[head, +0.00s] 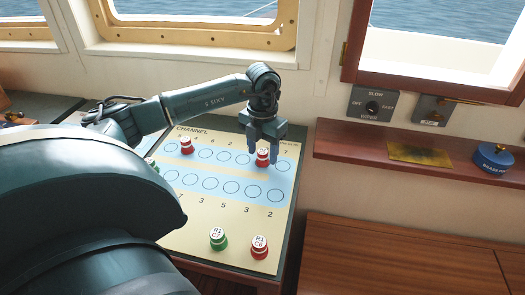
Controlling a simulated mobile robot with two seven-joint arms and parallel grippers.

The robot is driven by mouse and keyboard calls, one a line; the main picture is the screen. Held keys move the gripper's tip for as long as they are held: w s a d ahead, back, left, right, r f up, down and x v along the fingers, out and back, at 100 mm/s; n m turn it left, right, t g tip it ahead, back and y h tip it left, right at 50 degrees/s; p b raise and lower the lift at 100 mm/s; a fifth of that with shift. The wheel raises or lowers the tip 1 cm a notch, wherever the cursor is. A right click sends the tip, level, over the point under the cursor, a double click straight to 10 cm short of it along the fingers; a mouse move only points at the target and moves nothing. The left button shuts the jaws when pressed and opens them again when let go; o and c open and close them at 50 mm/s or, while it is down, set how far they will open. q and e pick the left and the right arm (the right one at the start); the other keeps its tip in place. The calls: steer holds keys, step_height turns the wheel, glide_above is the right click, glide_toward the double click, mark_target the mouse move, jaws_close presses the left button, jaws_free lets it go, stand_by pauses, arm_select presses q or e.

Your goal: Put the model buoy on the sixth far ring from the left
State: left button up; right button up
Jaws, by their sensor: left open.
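The chart board (232,208), marked CHANNEL, has a far and a near row of rings on pale blue. A red model buoy (262,158) with a white top stands upright in the far row, toward the right end. One empty far ring (282,166) shows to its right. My left gripper (265,152) points down over this buoy, its fingers open on either side of it. I cannot tell whether they touch it. Another red buoy (186,146) stands at the left of the far row. My right gripper is not in view.
A green buoy (218,239) and a red buoy (259,246) stand at the board's near edge. Another green buoy (152,163) is partly hidden by my arm. A wooden shelf (350,152) at right holds a brass plate (420,154) and a blue round object (493,158).

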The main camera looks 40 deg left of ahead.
mark_target(262, 152)
arm_select(q)
step_height(262, 152, up, 11)
steer(key=shift+r+b, duration=0.15)
steer(key=shift+b, duration=0.3)
stand_by(0.4)
